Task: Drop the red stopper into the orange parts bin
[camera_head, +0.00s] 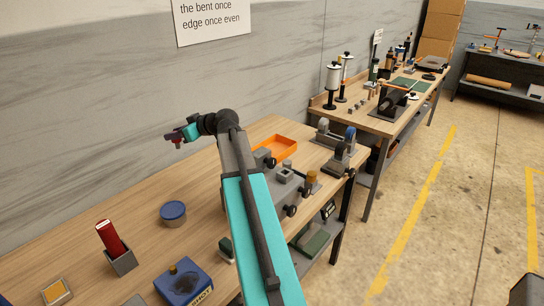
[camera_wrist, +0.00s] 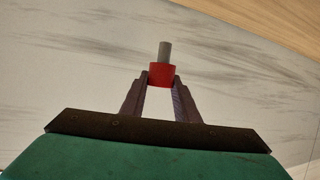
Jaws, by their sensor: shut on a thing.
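The red stopper (camera_wrist: 161,74) is a short red piece with a grey stem (camera_wrist: 165,51), held between the fingertips of my gripper (camera_wrist: 161,82) in the wrist view. The stem points away from the gripper. In the head view my gripper (camera_head: 177,139) is raised above the rear of the workbench, in front of the wall, and the stopper is too small there to make out clearly. The orange parts bin (camera_head: 289,153) is a shallow open tray on the bench, to the right of my gripper and partly hidden behind my arm and grey fixtures.
Grey fixtures (camera_head: 287,178) stand just in front of the bin. A blue round tin (camera_head: 173,213), a red item in a grey holder (camera_head: 107,238) and a blue box (camera_head: 183,281) stand on the near bench. The bench surface (camera_head: 125,200) left of my arm has clear room.

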